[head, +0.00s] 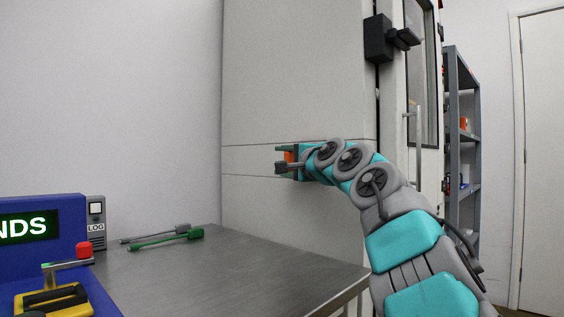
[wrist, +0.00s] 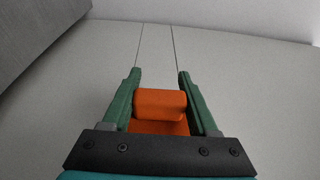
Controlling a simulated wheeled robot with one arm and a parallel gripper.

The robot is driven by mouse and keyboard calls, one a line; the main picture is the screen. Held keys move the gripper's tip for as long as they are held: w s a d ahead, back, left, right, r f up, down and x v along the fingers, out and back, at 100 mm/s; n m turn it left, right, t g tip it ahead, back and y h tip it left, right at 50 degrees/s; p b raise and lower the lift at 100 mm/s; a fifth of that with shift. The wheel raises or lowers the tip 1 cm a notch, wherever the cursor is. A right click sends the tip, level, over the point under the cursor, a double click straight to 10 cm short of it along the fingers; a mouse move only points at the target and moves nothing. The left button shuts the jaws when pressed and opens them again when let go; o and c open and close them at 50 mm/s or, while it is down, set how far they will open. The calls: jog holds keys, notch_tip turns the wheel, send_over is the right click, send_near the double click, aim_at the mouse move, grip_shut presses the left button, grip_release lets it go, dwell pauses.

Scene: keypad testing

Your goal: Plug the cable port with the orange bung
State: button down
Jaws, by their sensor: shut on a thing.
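My gripper (head: 284,158) reaches left along the side of a tall pale cabinet (head: 290,80). It is shut on the orange bung (head: 290,156), of which only a small part shows in the head view. In the wrist view the orange bung (wrist: 160,103) sits between the two green fingers of my gripper (wrist: 159,75), set back from their tips. The fingers point toward a plain pale surface with two thin dark lines. I cannot make out the cable port in either view; whether the bung touches the cabinet cannot be told.
A grey metal table (head: 240,265) stands in front at lower left. A grey shelf (head: 451,130) and a door (head: 540,160) stand at right.

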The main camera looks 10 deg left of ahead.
jog(key=shift+w+d+p, duration=0.8)
jog(key=shift+w+d, duration=0.05)
jog(key=shift+w, duration=0.25)
jog(key=shift+w+d+p, duration=0.8)
jog(key=shift+w+d, duration=0.05)
jog(key=shift+w, duration=0.2)
jog(key=shift+c, duration=0.4)
grip_release()
jog(key=shift+s+d+f+b, duration=0.2)
jog(key=shift+s+d+b, duration=0.2)
jog(key=shift+b, duration=0.25)
jog(key=b+v, duration=0.5)
jog(key=v, duration=0.1)
jog(key=shift+s+r, duration=0.2)
jog(key=shift+s, duration=0.25)
jog(key=shift+d, duration=0.1)
